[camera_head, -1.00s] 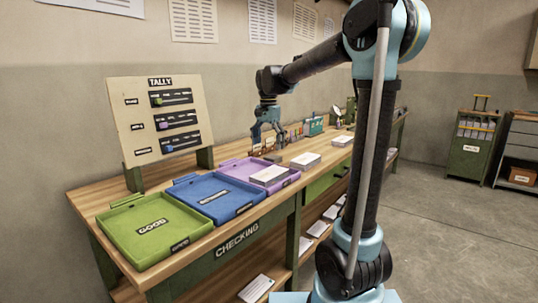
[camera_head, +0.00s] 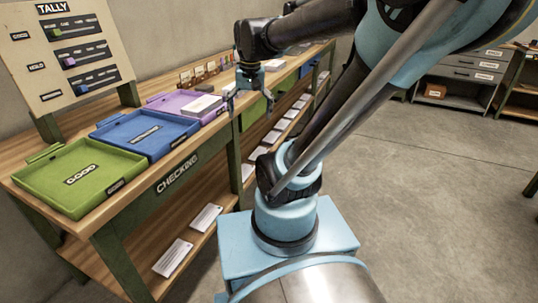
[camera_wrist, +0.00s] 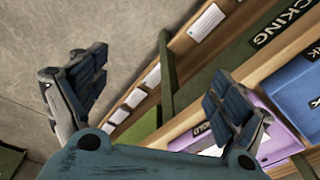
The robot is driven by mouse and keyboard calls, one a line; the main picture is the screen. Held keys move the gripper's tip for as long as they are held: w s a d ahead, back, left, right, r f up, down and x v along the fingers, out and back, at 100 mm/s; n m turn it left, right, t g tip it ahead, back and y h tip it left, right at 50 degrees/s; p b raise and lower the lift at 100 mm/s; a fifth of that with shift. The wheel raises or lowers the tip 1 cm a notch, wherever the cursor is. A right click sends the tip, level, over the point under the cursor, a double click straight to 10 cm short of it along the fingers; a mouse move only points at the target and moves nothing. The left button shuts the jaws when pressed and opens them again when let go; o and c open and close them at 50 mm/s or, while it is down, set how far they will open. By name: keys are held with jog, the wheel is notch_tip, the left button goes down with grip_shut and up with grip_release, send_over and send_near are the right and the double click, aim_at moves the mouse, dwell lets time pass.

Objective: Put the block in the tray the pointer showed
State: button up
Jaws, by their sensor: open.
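My gripper (camera_head: 246,98) is open and empty, in front of the bench's front edge and right of the trays. In the wrist view its two fingers (camera_wrist: 155,95) are spread wide with nothing between them. A green tray marked GOOD (camera_head: 110,163), a blue tray (camera_head: 186,137) and a purple tray (camera_head: 158,98) stand in a row on the bench. The blue tray (camera_wrist: 296,90) and purple tray (camera_wrist: 276,142) also show at the right of the wrist view. I cannot make out the block or a pointer.
A white paper stack (camera_head: 203,105) lies at the purple tray. The TALLY board (camera_head: 62,55) with coloured sliders stands behind the trays. Small items (camera_head: 196,75) stand farther along the bench. The lower shelf (camera_head: 200,248) holds several white papers. The floor (camera_head: 430,210) at right is clear.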

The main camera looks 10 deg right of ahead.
jog(key=s+d+f+n, duration=0.2)
jog(key=s+d+f, duration=0.2)
jog(key=s+f, duration=0.6)
jog(key=shift+f+n+t, duration=0.4)
jog(key=shift+f, duration=0.25)
jog(key=shift+s+d, duration=0.1)
dwell(0.3)
